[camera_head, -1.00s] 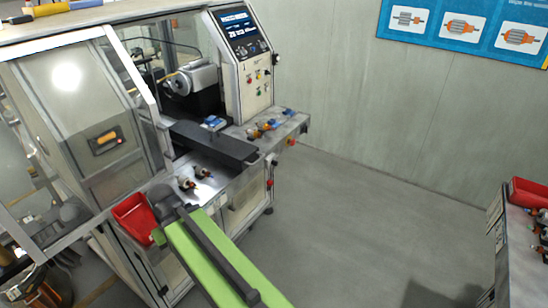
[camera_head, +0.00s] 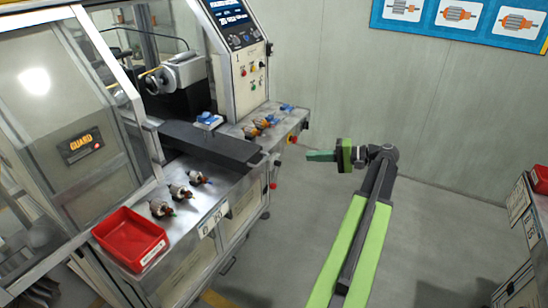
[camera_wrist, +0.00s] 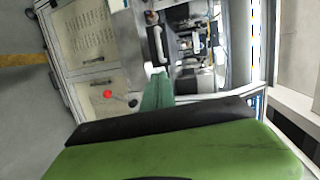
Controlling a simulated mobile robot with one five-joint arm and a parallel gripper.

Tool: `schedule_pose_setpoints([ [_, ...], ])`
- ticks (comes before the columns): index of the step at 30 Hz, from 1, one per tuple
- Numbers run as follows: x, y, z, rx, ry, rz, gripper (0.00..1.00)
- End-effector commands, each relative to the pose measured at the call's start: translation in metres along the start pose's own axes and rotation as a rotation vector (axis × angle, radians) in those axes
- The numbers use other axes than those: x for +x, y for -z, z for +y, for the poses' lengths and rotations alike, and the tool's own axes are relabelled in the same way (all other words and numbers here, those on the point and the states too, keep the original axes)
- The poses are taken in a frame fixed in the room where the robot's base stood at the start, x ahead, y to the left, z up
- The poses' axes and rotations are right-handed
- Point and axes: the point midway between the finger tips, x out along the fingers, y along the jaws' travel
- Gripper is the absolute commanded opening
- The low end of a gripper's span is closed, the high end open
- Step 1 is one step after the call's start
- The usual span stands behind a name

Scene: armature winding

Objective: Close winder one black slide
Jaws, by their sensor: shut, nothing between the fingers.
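The black slide (camera_head: 212,143) is a long dark bar in the head view. The fingers are shut and empty. In the wrist view the green fingers (camera_wrist: 158,92) point at the machine front.
A red tray (camera_head: 131,238) and several small armatures (camera_head: 180,192) sit on the shelf left of the slide. More parts (camera_head: 265,122) lie to its right. A guard door (camera_head: 85,147) stands at left. A second bench (camera_head: 524,195) is at far right. The floor between is open.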

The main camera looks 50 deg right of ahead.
Motion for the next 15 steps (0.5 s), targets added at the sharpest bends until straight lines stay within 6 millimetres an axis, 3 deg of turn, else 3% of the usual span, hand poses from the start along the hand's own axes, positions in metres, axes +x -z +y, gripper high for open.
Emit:
schedule_pose_setpoints([
  [3, -0.012, 0.003, 0.000, 0.000, 0.016, 0.016, 0.00],
  [7, -0.007, 0.003, 0.000, 0.000, 0.015, 0.016, 0.00],
  [15, 0.043, 0.003, 0.002, 0.001, 0.014, 0.015, 0.00],
])
